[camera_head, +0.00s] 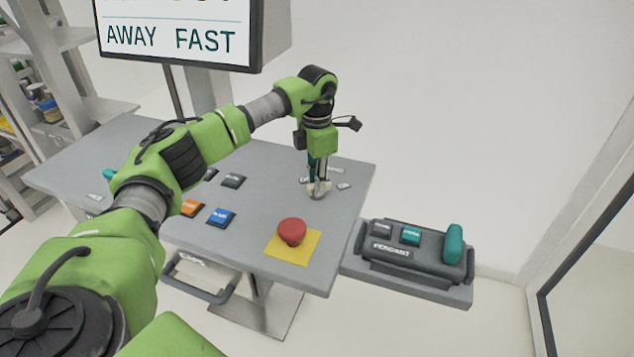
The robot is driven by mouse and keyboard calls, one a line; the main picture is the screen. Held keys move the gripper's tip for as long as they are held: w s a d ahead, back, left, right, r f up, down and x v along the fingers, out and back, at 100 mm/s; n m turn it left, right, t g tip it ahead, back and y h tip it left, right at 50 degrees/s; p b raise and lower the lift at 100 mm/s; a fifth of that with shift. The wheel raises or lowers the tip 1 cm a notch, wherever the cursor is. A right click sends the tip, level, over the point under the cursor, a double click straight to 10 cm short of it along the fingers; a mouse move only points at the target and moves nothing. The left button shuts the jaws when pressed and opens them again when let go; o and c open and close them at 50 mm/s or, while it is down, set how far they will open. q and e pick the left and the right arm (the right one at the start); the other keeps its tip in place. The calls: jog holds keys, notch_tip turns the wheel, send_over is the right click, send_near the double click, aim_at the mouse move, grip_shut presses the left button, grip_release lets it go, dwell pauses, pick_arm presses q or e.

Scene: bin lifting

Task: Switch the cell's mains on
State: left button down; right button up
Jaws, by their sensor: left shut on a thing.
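My left arm reaches from the lower left across a grey console (255,178). My left gripper (318,188) points down at the console's far right part. It is shut on a small grey switch knob (319,195), which its fingers mostly hide. Small pale labels (344,186) lie around the knob; I cannot read them or tell which way the knob is turned. My right gripper is not in view.
A red mushroom button (292,231) on a yellow plate, a blue button (221,217), an orange button (191,208) and a dark button (233,181) are on the console. A pendant box (415,250) stands to the right. A sign screen (180,35) rises behind.

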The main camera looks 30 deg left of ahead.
pick_arm(q)
jog(key=shift+a+r, duration=0.1)
jog(key=shift+r, duration=0.05)
jog(key=c, duration=1.9)
grip_release()
notch_tip(320, 180, up, 12)
jog(key=shift+f, duration=0.1)
jog(key=shift+s, duration=0.1)
